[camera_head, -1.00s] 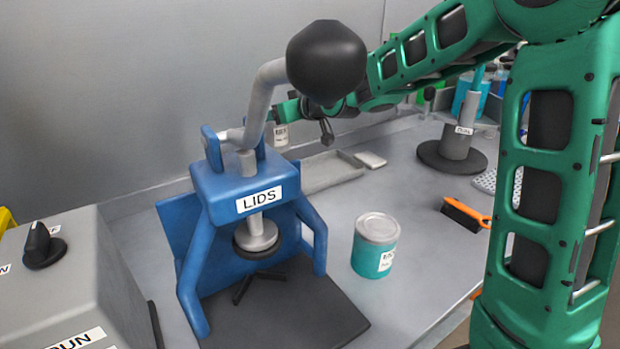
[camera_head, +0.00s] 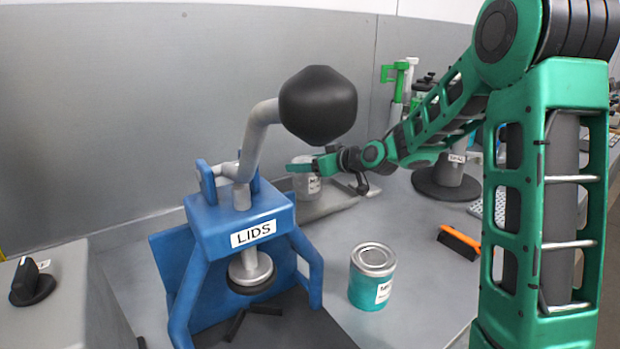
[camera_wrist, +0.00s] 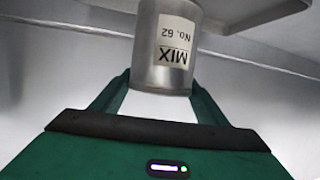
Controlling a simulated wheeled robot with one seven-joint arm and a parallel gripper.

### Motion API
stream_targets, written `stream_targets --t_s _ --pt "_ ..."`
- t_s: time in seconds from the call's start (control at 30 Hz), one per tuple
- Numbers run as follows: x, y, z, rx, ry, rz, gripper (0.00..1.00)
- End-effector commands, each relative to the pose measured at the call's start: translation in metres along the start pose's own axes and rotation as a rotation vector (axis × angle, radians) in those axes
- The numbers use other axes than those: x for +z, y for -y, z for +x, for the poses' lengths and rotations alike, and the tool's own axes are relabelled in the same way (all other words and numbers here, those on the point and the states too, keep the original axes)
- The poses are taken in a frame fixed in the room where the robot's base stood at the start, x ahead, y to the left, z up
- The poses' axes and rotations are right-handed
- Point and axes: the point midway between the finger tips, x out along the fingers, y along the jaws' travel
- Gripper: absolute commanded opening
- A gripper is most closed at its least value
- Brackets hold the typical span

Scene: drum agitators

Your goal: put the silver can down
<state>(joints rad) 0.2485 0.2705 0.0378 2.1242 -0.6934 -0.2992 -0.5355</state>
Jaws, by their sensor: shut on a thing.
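The silver can (camera_head: 306,184) is upright behind the lid press, at the left part of a shallow grey tray (camera_head: 338,207). My gripper (camera_head: 312,166) is shut around its upper part. In the wrist view the can (camera_wrist: 167,62) sits between my two green fingers (camera_wrist: 160,88), its label reading MIX No. 62 upside down. A pale grey surface shows at the top of that view, near the can's base. The press handle partly hides this area, and I cannot tell whether the can touches the tray.
The blue LIDS press (camera_head: 238,222) with its black handle knob (camera_head: 318,105) stands in front. A teal can (camera_head: 372,278) is right of the press. An orange brush (camera_head: 460,241) and a grey stand on a dark base (camera_head: 447,184) are farther right. The bench between them is clear.

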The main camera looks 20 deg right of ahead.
Motion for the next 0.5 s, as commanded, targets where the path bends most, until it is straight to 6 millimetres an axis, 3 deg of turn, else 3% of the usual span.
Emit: stream_targets --t_s 0.17,0.4,0.5 --pt "0.009 -0.002 0.003 0.000 0.000 0.001 0.17" --pt "0.037 -0.002 0.013 0.000 0.000 0.001 0.17" --pt "0.038 -0.002 0.013 0.001 -0.002 0.000 0.17"
